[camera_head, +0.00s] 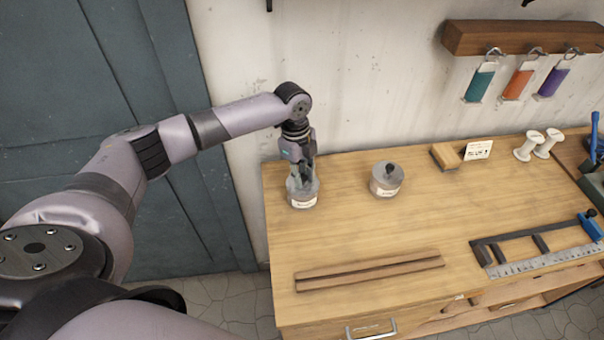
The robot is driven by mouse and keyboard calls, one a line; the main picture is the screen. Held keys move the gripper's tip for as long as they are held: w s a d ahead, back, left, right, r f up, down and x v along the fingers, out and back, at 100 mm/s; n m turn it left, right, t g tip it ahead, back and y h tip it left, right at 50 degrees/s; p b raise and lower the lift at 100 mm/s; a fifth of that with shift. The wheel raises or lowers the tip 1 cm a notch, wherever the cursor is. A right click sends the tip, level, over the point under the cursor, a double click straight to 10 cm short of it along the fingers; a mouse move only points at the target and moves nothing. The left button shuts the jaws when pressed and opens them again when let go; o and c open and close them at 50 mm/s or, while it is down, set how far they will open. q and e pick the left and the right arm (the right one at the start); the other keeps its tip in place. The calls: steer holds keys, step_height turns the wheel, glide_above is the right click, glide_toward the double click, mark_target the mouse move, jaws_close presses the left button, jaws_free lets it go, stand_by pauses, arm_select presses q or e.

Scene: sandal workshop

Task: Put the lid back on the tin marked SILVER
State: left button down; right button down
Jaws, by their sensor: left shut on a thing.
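A small round grey tin (303,200) with a white label stands at the left end of the wooden bench. My left gripper (303,176) points straight down over this tin and is shut on the lid at its top. The fingers hide most of the lid, and I cannot tell whether it sits fully flush. A second grey tin (386,182) with a white label and a dark knob on top stands upright to the right, apart from the gripper. The writing on both labels is too small to read. My right gripper is not in view.
The wooden bench (420,215) has two wooden strips (370,272) along its front. A dark frame with a ruler (540,262) lies at the right. White spools (529,145), a wooden block and a card (478,150) stand at the back. Coloured tags hang from a wall rack (520,38).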

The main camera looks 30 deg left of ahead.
arm_select(q)
steer(key=c, duration=1.4)
jaws_free()
steer(key=shift+o, duration=0.5)
steer(key=o, duration=0.4)
steer(key=shift+r, duration=0.1)
step_height(320, 180, up, 5)
steer(key=p, duration=0.5)
steer(key=shift+r, duration=0.95)
steer(key=shift+c, duration=0.2)
jaws_close()
